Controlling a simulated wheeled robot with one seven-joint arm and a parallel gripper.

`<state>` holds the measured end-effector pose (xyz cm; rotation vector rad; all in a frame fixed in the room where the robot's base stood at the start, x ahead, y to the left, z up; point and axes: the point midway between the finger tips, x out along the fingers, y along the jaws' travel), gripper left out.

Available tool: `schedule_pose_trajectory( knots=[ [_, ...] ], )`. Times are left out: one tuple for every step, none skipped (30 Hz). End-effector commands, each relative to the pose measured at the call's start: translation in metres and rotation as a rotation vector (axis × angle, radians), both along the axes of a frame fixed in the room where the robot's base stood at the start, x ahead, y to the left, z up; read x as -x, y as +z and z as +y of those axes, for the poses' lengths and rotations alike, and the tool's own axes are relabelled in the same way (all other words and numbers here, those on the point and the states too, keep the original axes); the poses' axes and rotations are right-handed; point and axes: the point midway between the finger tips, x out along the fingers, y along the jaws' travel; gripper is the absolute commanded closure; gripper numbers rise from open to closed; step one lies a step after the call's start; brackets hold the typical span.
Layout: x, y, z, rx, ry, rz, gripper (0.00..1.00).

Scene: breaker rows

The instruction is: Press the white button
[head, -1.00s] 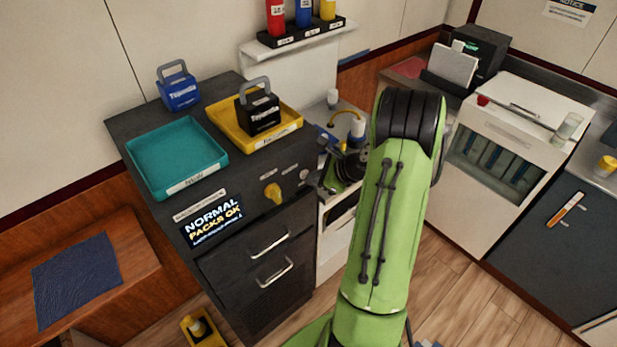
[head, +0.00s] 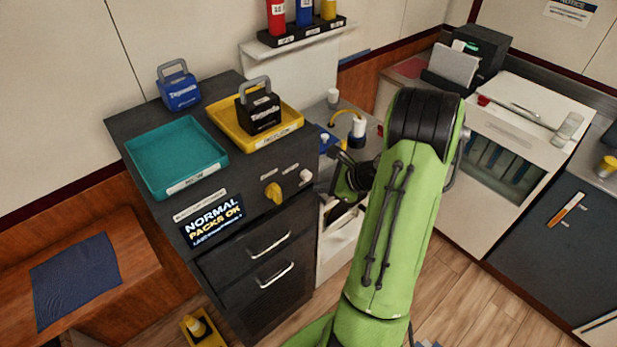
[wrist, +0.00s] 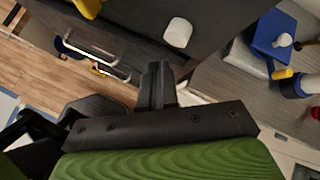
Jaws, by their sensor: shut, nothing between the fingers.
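The white button (head: 306,175) is on the front panel of the dark cabinet, right of a yellow knob (head: 273,193). In the wrist view the white button (wrist: 178,32) sits beyond my fingertips and slightly right of them, with a visible gap in the picture. My gripper (wrist: 157,68) is shut and empty, its fingers pointing towards the panel. In the head view my gripper (head: 325,184) is just right of the button, partly hidden by my green arm. I cannot tell the exact distance between fingertips and button.
The dark cabinet carries a teal tray (head: 178,158), a yellow tray (head: 225,124) holding a black pack (head: 260,112), and a blue pack (head: 180,92). A lit sign (head: 212,220) reads "NORMAL PACKS OK". Drawer handles (head: 272,244) protrude below the panel.

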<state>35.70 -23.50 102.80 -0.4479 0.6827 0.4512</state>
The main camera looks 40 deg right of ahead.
Motion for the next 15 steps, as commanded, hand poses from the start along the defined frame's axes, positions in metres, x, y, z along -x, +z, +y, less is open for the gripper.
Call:
schedule_pose_trajectory(
  knots=[
    [0.005,0.0,-0.001,0.0,-0.002,-0.001,1.0],
    [0.008,0.0,-0.001,0.0,-0.003,-0.001,1.0],
    [0.012,0.0,-0.001,0.0,-0.003,-0.001,1.0],
    [0.015,0.0,-0.001,0.001,-0.003,-0.001,1.0],
    [0.018,0.0,-0.001,0.0,-0.003,-0.001,1.0],
    [0.023,0.0,-0.001,0.0,-0.002,0.001,1.0],
    [0.026,0.0,-0.001,0.0,-0.003,0.0,1.0],
    [0.029,0.0,-0.001,0.0,-0.003,0.0,1.0],
    [0.032,0.0,-0.001,0.001,-0.002,0.0,1.0],
    [0.035,0.0,-0.001,0.001,-0.002,0.0,1.0],
    [0.037,0.0,-0.001,0.0,-0.003,-0.001,1.0],
    [0.038,0.0,-0.001,0.0,-0.002,-0.001,1.0],
    [0.039,0.0,-0.001,-0.001,-0.001,-0.001,1.0],
    [0.039,0.0,-0.001,0.0,0.0,-0.001,1.0],
    [0.039,0.0,-0.001,0.001,0.0,-0.002,1.0]
  ],
)
